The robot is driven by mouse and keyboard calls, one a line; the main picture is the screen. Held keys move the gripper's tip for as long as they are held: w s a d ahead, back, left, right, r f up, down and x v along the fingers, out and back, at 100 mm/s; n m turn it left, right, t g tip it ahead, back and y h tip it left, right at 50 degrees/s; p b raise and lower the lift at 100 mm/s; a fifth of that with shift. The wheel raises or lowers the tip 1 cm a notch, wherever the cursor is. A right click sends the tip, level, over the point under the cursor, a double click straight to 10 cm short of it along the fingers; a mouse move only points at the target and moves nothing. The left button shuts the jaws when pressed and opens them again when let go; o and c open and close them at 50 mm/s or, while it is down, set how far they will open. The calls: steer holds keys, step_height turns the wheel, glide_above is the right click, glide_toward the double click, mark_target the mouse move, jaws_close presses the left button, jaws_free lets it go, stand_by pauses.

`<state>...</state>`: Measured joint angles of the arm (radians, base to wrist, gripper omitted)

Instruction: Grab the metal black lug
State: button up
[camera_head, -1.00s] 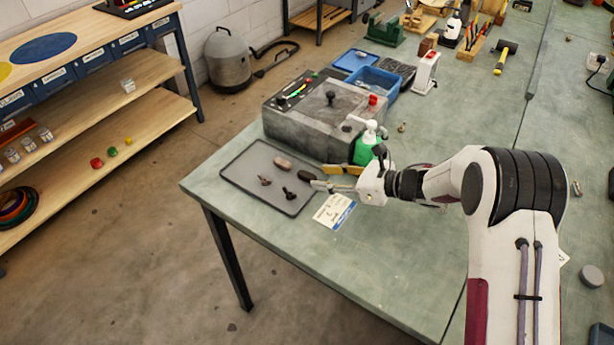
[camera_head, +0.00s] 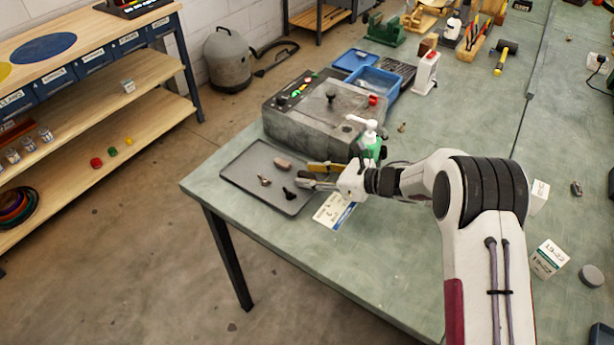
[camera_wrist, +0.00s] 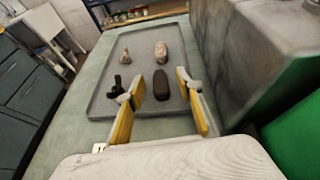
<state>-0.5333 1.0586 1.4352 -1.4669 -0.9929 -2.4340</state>
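The black lug (camera_head: 289,193) lies on the grey tray (camera_head: 235,178), near its front right side. In the wrist view the black lug (camera_wrist: 117,88) is just outside the left finger, partly close behind its tip. My gripper (camera_head: 303,174) is open over the tray's right edge. In the wrist view my gripper (camera_wrist: 160,80) has its yellow-sided fingers spread, with a dark oval piece (camera_wrist: 162,86) showing in the gap between them. Nothing is held. Whether a finger touches the lug cannot be told.
A bronze-coloured lug (camera_head: 264,181) and a brown oval piece (camera_head: 282,164) lie farther on the tray. A grey machine box (camera_head: 325,118) stands behind the tray, with a green bottle (camera_head: 371,150) beside it. A printed card (camera_head: 334,210) lies in front.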

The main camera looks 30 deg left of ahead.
mark_target(312, 177)
steer(key=shift+c, duration=0.3)
jaws_close()
steer(key=shift+r, duration=0.15)
step_height(312, 177, up, 10)
stand_by(0.8)
stand_by(0.4)
